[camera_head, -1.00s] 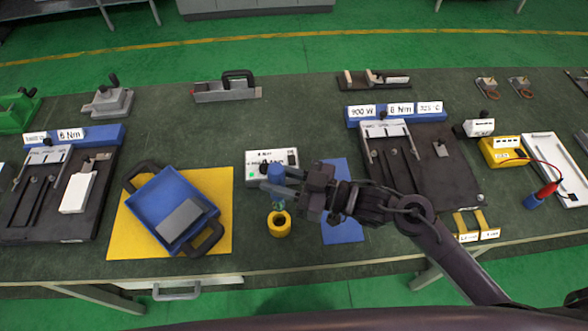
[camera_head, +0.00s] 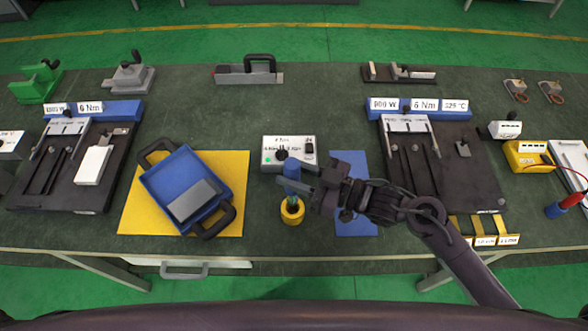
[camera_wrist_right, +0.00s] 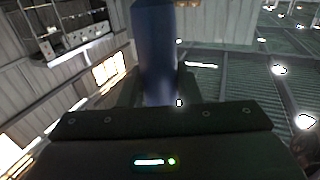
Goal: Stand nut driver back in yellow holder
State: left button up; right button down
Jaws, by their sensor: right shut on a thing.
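The nut driver (camera_head: 291,172) has a blue handle and stands roughly upright. Its lower end is at the opening of the yellow holder (camera_head: 292,216), a round cup on the dark table; how deep it sits I cannot tell. My right gripper (camera_head: 300,184) is shut on the nut driver's handle, just above the holder. In the right wrist view the blue handle (camera_wrist_right: 155,55) rises between the fingers. My left gripper is not in view.
A white control box (camera_head: 288,152) stands right behind the holder. A blue mat (camera_head: 357,222) lies to the right. A yellow mat (camera_head: 135,215) with a blue tray (camera_head: 158,181) lies to the left. A black fixture (camera_head: 470,180) stands further right.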

aim_at(296, 198)
jog(key=shift+f+b, duration=0.7)
jog(key=shift+f, duration=0.55)
jog(key=shift+p, duration=0.4)
dwell(0.7)
jog(key=shift+f+b, duration=2.2)
jog(key=shift+f, duration=0.85)
jog(key=c, duration=1)
grip_release()
jog(key=shift+d+f, duration=0.1)
jog(key=shift+s+d, duration=0.15)
jog(key=shift+d, duration=0.05)
jog(key=b+v, duration=0.2)
jog(key=v, duration=0.5)
